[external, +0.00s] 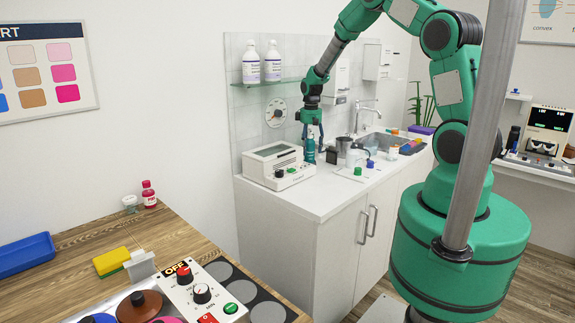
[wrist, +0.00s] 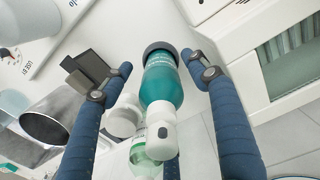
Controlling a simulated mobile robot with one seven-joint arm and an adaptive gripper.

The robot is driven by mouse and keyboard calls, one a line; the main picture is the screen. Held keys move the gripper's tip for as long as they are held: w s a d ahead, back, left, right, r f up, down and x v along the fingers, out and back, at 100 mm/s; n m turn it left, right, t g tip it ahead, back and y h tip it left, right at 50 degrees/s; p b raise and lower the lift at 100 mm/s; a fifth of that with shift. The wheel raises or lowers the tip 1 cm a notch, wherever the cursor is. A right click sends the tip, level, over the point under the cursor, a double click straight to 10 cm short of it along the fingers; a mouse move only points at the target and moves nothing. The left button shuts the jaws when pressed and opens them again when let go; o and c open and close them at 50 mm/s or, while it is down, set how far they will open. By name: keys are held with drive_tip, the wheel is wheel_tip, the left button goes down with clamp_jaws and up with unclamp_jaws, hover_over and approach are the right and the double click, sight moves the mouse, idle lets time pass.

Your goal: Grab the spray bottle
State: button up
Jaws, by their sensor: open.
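The spray bottle (external: 310,150) is teal and stands on the white counter beside a white bench device. In the wrist view the teal bottle (wrist: 162,85) lies between the blue fingers, with a dark ring at its far end and a white head at its near end. My gripper (external: 311,120) points down just above the bottle in the external view. It is open, with its fingertips (wrist: 157,64) on either side of the bottle and a gap visible on both sides. Part of another blue finger shows at the bottom of the wrist view.
The white bench device (external: 278,165) stands close on the left. A dark block (external: 331,155), a metal beaker (wrist: 45,125) and a pale green clear bottle (wrist: 146,155) are close by. A glass shelf (external: 268,82) with two white bottles is above left. The counter front is mostly clear.

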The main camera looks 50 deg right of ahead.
drive_tip(key=shift+f, duration=0.3)
idle(0.4)
drive_tip(key=c, duration=1.4)
